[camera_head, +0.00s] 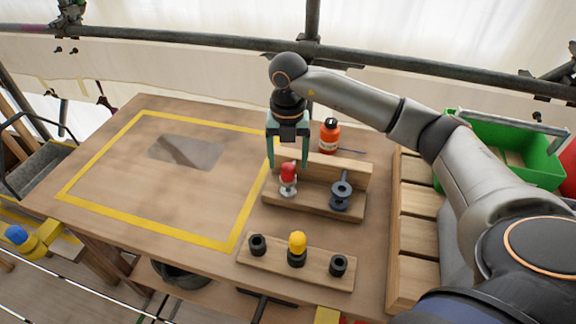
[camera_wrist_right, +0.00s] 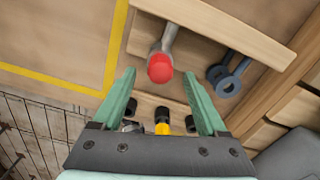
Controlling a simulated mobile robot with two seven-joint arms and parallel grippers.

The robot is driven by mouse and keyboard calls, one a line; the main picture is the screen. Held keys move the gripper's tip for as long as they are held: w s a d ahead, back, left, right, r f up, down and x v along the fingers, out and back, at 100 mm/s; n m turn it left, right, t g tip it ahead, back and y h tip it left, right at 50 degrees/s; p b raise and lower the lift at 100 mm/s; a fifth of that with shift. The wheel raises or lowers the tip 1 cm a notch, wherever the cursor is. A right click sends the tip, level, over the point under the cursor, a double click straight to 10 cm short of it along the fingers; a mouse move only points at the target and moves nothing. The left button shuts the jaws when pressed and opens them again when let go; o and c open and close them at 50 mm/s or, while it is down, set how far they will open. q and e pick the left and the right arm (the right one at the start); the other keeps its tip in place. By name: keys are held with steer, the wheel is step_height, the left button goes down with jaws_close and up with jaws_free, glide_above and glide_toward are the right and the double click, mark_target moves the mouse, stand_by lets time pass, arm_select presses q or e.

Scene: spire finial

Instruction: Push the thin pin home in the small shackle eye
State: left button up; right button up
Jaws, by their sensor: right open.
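A red-headed pin (camera_head: 288,170), probably the thin pin, stands upright on a small silver shackle (camera_head: 288,187) on the wooden stepped stand. How deep the pin sits in the eye cannot be told. My right gripper (camera_head: 289,164) points down over it, open, with the red head between or just below its fingertips and no clear contact. The red head also shows between the fingers in the right wrist view (camera_wrist_right: 160,68). A larger dark shackle (camera_head: 341,193) stands to the right on the same stand. My left gripper is not in view.
A front board (camera_head: 275,262) holds black sockets, with a yellow-headed pin (camera_head: 297,243) in the middle one. An orange bottle (camera_head: 329,138) stands behind the stand. A green crate (camera_head: 510,142) is at right.

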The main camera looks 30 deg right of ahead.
step_height(320, 180, up, 10)
steer(key=shift+f, duration=0.25)
stand_by(0.6)
